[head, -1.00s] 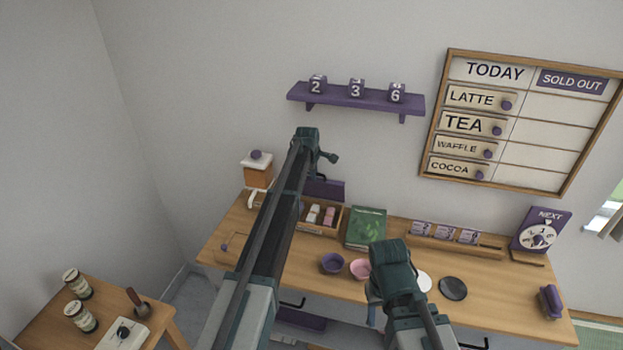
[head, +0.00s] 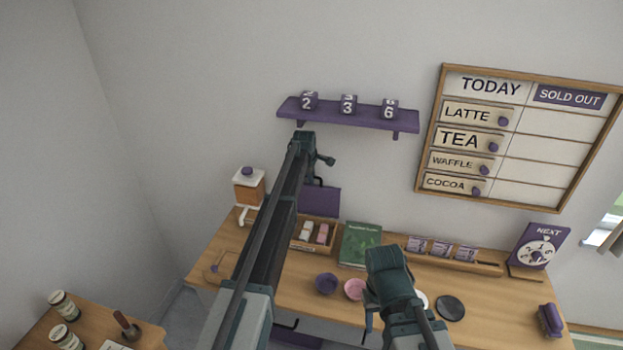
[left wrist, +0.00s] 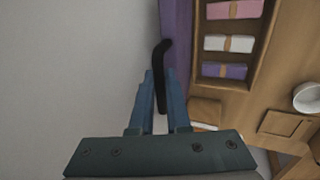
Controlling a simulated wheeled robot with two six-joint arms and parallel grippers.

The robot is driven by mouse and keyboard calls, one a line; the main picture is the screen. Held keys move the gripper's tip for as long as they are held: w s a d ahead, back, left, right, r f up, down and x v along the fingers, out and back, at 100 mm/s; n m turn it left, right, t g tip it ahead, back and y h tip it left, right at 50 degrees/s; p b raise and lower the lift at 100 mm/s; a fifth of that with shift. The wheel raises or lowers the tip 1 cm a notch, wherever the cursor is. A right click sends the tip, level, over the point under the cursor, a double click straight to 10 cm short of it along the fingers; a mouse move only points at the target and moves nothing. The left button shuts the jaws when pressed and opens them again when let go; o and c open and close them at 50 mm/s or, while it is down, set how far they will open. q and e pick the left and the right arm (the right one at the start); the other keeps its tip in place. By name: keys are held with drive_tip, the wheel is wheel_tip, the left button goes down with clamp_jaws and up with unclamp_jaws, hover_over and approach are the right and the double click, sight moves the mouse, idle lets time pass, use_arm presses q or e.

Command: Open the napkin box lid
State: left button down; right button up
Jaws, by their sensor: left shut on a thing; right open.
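The napkin box (head: 303,246) is an open wooden box at the back of the counter; the left wrist view shows its wooden rim (left wrist: 262,60) and pink, white and purple napkin bundles inside. Its purple lid (head: 322,203) stands raised behind the box, and appears as a purple strip in the left wrist view (left wrist: 177,38). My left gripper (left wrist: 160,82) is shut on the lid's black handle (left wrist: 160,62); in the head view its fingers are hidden. My right gripper (head: 386,280) is open over the counter, apart from the box, its fingertips mostly hidden.
A green book (head: 360,243) stands right of the box. A purple bowl (head: 326,283) and a pink bowl (head: 354,289) are in front. A white-topped dispenser (head: 249,187) stands left of the box. A purple shelf (head: 350,116) hangs on the wall above.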

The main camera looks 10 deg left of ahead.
use_arm(q)
drive_tip(key=c, duration=0.9)
unclamp_jaws()
drive_tip(key=shift+r, duration=0.15)
drive_tip(key=shift+s+r+p, duration=0.25)
drive_tip(key=shift+r+p, duration=0.25)
drive_tip(key=shift+p, duration=0.2)
drive_tip(key=s, duration=0.4)
drive_tip(key=s+r+p, duration=0.1)
drive_tip(key=s, duration=0.7)
drive_tip(key=shift+s+a+r, duration=0.25)
drive_tip(key=shift+s, duration=0.1)
